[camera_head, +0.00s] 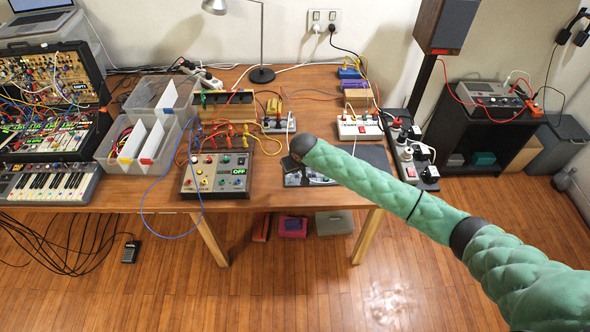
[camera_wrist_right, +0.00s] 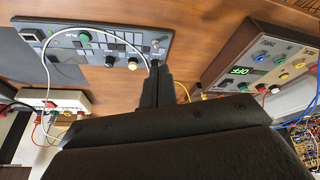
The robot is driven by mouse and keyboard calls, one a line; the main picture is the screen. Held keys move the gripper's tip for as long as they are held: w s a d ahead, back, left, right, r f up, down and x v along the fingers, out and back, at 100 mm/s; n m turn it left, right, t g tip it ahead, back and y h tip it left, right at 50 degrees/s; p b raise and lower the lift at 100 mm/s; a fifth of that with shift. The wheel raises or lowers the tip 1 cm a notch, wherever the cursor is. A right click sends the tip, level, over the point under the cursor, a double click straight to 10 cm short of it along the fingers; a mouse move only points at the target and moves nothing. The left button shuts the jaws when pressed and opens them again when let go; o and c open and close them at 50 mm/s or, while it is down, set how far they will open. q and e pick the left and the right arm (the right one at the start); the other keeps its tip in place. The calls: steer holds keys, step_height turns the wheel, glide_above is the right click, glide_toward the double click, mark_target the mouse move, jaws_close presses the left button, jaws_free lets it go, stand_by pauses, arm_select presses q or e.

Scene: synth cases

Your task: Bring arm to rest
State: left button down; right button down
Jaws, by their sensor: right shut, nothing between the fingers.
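My right arm (camera_head: 385,190), in a green quilted sleeve, reaches in from the right over the wooden table (camera_head: 265,195). My right gripper (camera_head: 292,163) is at its end, small and dark, above a button panel near the table's front edge. In the right wrist view its fingers (camera_wrist_right: 163,88) are shut together with nothing between them. The panel (camera_wrist_right: 100,45) with buttons and knobs lies beyond the fingertips, with a white cable looping across it. In the head view the arm partly hides this panel (camera_head: 305,180). My left gripper is not in view.
A box with an OFF display (camera_head: 215,175) stands left of the gripper. A white switch box (camera_head: 358,128) and power strips (camera_head: 408,150) are to the right. Clear bins (camera_head: 140,150), a synthesizer (camera_head: 45,185) and loose cables fill the left. Open floor (camera_head: 400,280) lies in front.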

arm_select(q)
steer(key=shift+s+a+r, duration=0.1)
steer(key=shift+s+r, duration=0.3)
arm_select(e)
steer(key=shift+s+d+r, duration=0.1)
steer(key=shift+s+r, duration=0.25)
steer(key=shift+r, duration=0.1)
steer(key=shift+w+f, duration=0.1)
